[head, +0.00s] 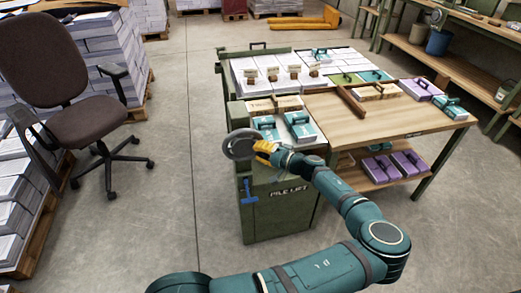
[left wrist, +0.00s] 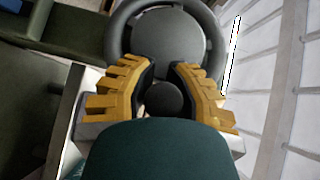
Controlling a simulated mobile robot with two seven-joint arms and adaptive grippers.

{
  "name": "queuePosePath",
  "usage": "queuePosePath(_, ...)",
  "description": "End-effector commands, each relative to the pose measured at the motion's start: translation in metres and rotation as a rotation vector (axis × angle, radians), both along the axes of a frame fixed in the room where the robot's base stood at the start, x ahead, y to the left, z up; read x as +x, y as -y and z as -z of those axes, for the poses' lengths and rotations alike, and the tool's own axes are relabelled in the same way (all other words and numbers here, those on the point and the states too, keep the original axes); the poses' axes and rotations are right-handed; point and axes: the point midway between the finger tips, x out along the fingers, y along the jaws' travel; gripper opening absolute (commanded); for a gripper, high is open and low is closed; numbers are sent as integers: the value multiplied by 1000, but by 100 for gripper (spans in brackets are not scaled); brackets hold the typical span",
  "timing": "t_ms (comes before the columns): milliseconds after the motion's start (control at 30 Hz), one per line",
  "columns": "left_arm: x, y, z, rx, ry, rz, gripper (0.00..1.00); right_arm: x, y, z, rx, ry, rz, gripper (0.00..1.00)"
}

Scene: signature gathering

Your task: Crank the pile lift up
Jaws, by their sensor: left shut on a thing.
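The pile lift is a green cabinet (head: 281,222) marked "PILE LIFT", in the middle of the head view. Its grey crank wheel (head: 240,145) is at the cabinet's upper left; the wheel also shows in the left wrist view (left wrist: 165,38). My left gripper (head: 264,149), with yellow fingers, is at the wheel's right side. In the left wrist view its fingers (left wrist: 165,76) are closed around a dark round knob (left wrist: 165,98) at the wheel's near side. The exact contact is partly hidden by the fingers. My right gripper is not in view.
A wooden table (head: 345,120) adjoins at right. An office chair (head: 75,120) and paper stacks stand at left, with clear floor between.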

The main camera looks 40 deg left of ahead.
Motion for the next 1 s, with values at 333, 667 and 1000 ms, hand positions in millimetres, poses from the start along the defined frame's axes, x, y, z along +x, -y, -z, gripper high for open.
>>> queuePosePath(333,6,5,3,-8,1,18,23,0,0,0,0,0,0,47)
queuePosePath(667,2,2,2,-4,0,8,56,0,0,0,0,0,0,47)
queuePosePath(1000,6,32,-2,-5,2,11,56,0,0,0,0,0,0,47)
